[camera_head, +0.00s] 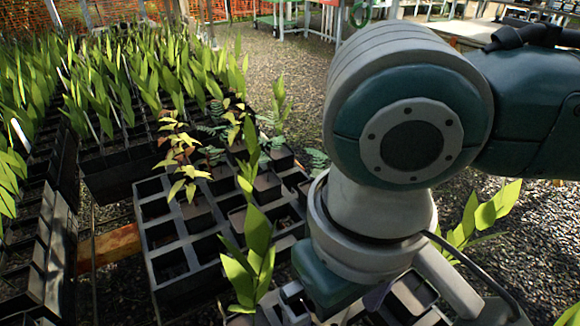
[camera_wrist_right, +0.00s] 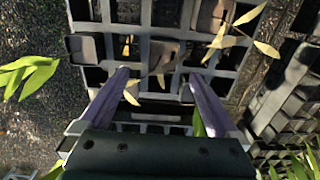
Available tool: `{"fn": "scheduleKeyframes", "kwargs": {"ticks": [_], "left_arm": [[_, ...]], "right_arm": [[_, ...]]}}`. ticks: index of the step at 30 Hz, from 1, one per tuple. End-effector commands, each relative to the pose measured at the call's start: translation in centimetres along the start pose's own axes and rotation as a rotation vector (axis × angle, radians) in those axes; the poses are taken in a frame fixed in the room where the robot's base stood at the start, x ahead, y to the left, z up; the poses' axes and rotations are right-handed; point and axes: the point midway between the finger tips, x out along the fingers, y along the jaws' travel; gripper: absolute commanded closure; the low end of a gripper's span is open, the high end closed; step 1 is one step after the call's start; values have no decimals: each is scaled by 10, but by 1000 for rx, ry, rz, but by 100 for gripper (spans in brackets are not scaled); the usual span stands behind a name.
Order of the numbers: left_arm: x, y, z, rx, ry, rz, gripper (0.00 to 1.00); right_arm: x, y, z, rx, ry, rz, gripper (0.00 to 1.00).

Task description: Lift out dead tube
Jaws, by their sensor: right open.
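A black tube tray (camera_head: 155,235) with square cells stands in the middle of the head view. Plants with yellow and brown leaves (camera_head: 180,150) stand toward its far end. My right gripper (camera_wrist_right: 158,77) is open above tray cells in the right wrist view. A thin brownish stem and pale yellow leaves (camera_wrist_right: 218,42) show around a tube (camera_wrist_right: 160,55) just ahead of and between its fingertips. The fingers do not appear closed on anything. In the head view, my right arm hides most of the gripper and the tray's right side. My left gripper is out of view.
Green plants (camera_head: 245,265) stand in the tray close to my right arm. Dense trays of green plants (camera_head: 110,85) fill the left. Another green plant (camera_head: 475,215) is right of the arm. Gravel (camera_head: 290,75) lies open behind the tray.

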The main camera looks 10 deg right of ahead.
Motion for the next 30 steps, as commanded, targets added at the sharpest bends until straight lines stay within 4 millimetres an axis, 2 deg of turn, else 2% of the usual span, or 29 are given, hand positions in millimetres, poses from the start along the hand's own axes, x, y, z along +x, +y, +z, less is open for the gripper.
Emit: {"fn": "scheduleKeyframes", "kwargs": {"ticks": [1, 8, 16, 25, 30], "left_arm": [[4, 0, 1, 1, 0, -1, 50], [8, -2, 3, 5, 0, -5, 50], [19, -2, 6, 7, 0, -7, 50], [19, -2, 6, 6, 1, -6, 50], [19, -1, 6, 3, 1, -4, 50]], "right_arm": [[11, 0, 1, 0, -3, 1, 3], [33, -1, 1, -3, 0, -1, 3], [73, -4, 2, -3, 1, -1, 3], [78, -4, 2, -5, 2, -3, 3], [78, -4, 2, -5, 2, -3, 21]]}}
